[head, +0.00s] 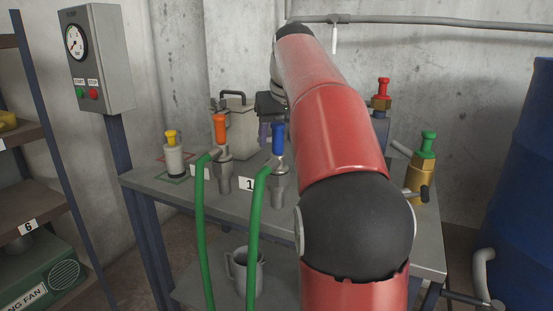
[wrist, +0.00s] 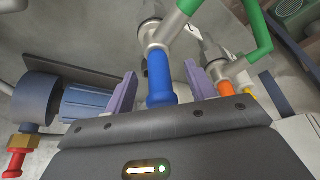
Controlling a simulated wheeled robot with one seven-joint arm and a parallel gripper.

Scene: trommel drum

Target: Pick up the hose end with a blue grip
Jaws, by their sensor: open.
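The hose end with a blue grip (head: 278,140) stands upright on the grey table, with a metal body and a green hose running from it down past the front edge. In the wrist view its blue grip (wrist: 160,78) lies between the two purple fingers of my gripper (wrist: 161,72). The fingers are open, with a visible gap on each side of the grip. In the head view my gripper (head: 266,133) is just behind and left of the blue grip, and my arm hides part of it.
An orange-gripped hose end (head: 220,130) with a green hose stands to the left, near a yellow-topped grey bottle (head: 173,158). A metal can (head: 238,130) stands behind. Red-topped (head: 382,90) and green-topped (head: 427,145) brass fittings are right of my arm. A jug (head: 245,270) sits on the lower shelf.

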